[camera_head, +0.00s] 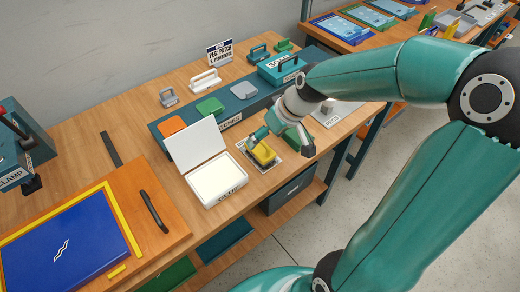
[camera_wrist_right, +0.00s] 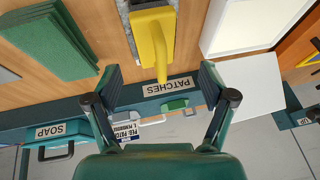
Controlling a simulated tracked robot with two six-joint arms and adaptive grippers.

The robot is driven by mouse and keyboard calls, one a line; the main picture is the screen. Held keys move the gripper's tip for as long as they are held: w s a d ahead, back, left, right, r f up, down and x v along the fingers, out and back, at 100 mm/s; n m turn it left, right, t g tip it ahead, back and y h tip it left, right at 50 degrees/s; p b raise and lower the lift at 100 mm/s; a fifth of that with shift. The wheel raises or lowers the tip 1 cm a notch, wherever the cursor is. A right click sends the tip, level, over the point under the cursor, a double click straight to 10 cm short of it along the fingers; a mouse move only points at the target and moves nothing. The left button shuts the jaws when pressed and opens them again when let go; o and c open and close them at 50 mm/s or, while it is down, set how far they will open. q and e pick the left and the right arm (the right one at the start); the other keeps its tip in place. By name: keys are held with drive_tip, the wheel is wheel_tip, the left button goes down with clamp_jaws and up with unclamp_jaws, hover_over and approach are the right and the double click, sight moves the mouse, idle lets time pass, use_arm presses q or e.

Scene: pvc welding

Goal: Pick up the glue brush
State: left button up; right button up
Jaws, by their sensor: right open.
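The glue brush is a yellow tool with a block-like head and a narrow handle; in the head view the yellow brush (camera_head: 264,153) lies on a small mat right of the glue box. In the right wrist view the yellow brush (camera_wrist_right: 155,38) shows from above, its handle pointing down between my finger pads. My right gripper (camera_head: 283,142) is over the brush and partly hides it. In the wrist view the right gripper (camera_wrist_right: 160,78) is open, with one finger on each side of the handle end, and gaps on both sides. My left gripper is not in view.
The open white glue box (camera_head: 216,181) stands close left of the brush. A patches rack (camera_head: 232,122) with coloured pieces runs behind it. A green pad (camera_wrist_right: 52,40) lies to one side in the wrist view. A blue panel (camera_head: 68,250) and a clamp (camera_head: 18,150) are far left.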

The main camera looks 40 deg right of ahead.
sight(260, 146)
drive_tip(key=shift+d+x, duration=0.2)
drive_tip(key=shift+x, duration=1.2)
drive_tip(key=shift+d+x, duration=0.2)
drive_tip(key=shift+x, duration=1.2)
drive_tip(key=c, duration=1.3)
drive_tip(key=shift+r, duration=0.1)
wheel_tip(260, 146, up, 20)
drive_tip(key=p, duration=0.2)
drive_tip(key=o, duration=0.6)
drive_tip(key=c, duration=0.6)
